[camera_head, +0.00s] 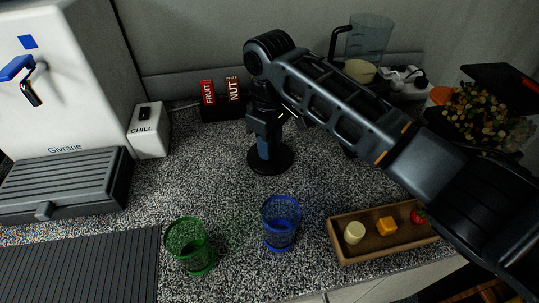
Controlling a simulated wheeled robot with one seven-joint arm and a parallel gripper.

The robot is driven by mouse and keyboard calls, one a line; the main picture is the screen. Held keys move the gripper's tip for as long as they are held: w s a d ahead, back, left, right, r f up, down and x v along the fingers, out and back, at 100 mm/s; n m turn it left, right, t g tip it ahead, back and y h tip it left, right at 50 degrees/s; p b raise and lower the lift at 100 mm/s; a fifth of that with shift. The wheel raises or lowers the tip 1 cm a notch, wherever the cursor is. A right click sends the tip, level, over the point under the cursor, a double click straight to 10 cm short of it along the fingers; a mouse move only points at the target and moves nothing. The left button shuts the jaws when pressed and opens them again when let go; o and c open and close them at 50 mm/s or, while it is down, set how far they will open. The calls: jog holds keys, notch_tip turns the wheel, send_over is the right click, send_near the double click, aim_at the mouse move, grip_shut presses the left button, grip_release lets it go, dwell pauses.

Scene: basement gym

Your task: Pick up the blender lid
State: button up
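A round black disc (270,160) with a short upright blue-grey part lies flat on the speckled counter near the middle. It may be the blender lid, but I cannot tell for certain. My gripper (268,136) points down right above the disc, at or around its upright part. The arm and the dark fingers overlap that part, so contact and the finger gap are unclear. A clear blender jug (369,36) with a dark handle stands at the back right, with a cream rounded thing (358,71) low in front of it or inside it.
A green glass (190,247) and a blue glass (281,224) stand in front, beside a wooden tray (347,255) of small food pieces. A white machine (70,80) and CHILL box (148,131) are left. FRUIT (208,93) and NUT (233,88) packs stand behind.

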grip_shut()
